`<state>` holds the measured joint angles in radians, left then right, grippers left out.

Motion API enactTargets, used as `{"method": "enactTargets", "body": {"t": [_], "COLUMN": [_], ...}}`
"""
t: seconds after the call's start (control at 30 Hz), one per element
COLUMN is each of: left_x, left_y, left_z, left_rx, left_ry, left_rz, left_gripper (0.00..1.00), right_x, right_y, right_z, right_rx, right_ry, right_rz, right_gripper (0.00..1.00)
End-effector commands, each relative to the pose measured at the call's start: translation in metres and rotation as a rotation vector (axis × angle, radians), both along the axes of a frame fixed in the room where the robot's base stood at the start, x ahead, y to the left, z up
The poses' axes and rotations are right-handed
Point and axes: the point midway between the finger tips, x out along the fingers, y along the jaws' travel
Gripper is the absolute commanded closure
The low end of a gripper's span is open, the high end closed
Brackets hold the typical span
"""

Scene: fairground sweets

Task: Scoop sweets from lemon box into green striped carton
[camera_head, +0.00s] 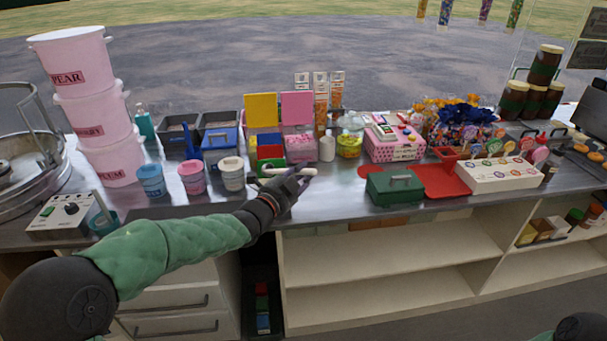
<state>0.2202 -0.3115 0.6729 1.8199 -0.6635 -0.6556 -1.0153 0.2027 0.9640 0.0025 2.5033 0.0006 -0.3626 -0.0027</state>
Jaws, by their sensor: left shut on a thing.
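My left gripper (288,183) is over the counter's front edge, in front of the small coloured boxes. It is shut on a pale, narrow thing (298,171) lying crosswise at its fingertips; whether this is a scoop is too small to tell. Behind it stands a box with a raised yellow lid (262,109), likely the lemon box; its inside cannot be made out. Red and green parts (270,152) show below the lid. I cannot pick out a green striped carton for certain; the gripper may hide part of that area. My right gripper is not in view.
A pink-lidded box (297,108) and white bottle (327,146) stand close to the right. A blue box (219,147) and several small tubs (191,178) stand left. A green case (394,187) is further right. Bare counter (338,185) lies between gripper and case.

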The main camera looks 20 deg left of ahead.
Motion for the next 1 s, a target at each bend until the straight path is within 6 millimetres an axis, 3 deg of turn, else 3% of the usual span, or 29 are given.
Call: {"method": "enactTargets", "body": {"t": [0.2,0.8,1.0], "left_x": [0.003,0.010,0.011], "left_y": [0.019,0.060,0.066], "left_z": [0.028,0.077,0.082], "left_rx": [-0.164,-0.588,-0.662], "left_ry": [0.028,0.103,0.115], "left_rz": [0.004,0.005,0.003], "left_gripper": [1.00,1.00,1.00], "right_x": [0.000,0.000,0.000], "right_y": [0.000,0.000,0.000], "right_z": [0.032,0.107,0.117], "right_rx": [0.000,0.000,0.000], "right_ry": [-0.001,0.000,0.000], "right_rz": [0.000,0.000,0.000], "right_gripper": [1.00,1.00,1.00]}}
